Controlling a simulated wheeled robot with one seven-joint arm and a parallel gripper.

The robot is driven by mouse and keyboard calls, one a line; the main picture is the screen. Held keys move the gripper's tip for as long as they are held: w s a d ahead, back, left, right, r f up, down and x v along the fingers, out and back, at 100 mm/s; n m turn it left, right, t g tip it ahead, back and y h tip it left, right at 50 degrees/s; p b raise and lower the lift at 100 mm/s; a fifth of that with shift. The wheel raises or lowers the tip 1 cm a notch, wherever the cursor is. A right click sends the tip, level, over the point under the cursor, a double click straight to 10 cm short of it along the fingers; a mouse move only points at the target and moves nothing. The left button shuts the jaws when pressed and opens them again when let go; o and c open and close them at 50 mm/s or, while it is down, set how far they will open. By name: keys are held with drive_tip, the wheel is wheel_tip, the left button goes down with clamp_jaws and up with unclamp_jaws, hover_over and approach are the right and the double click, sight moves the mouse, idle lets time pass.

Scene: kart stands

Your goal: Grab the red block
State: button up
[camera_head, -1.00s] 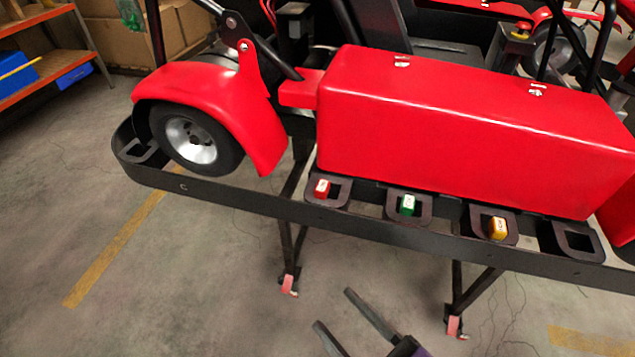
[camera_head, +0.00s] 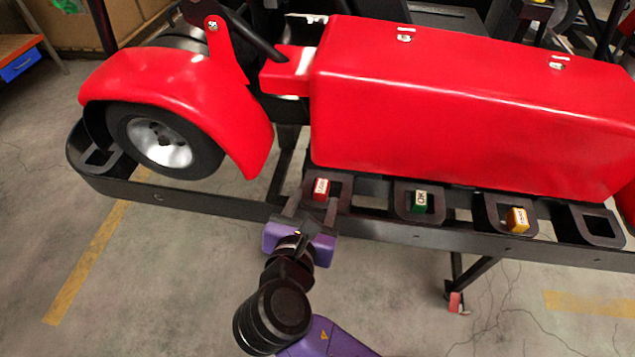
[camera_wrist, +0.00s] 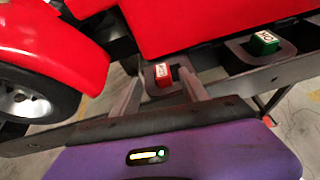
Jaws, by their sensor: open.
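My gripper (camera_head: 302,202) is purple and reaches up from below to the rail, just left of the red block in the head view. In the wrist view my gripper (camera_wrist: 160,88) has its two grey fingers spread apart, one on each side of the block's holder. Nothing is held. Whether a finger touches the block cannot be told.
A green block (camera_head: 420,201) and a yellow block (camera_head: 517,219) sit in holders to the right. The holder at the far right (camera_head: 598,228) is empty. The kart's red side box (camera_head: 450,110) stands close behind the holders, and a wheel (camera_head: 160,142) is at left.

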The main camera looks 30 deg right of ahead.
sight(321, 188)
drive_tip(key=shift+n, duration=0.3)
drive_tip(key=shift+f+x, duration=0.2)
drive_tip(key=shift+x, duration=1.75)
drive_tip(key=shift+f+x, duration=0.15)
drive_tip(key=shift+x, duration=1.85)
drive_tip(key=shift+s, duration=0.25)
clamp_jaws()
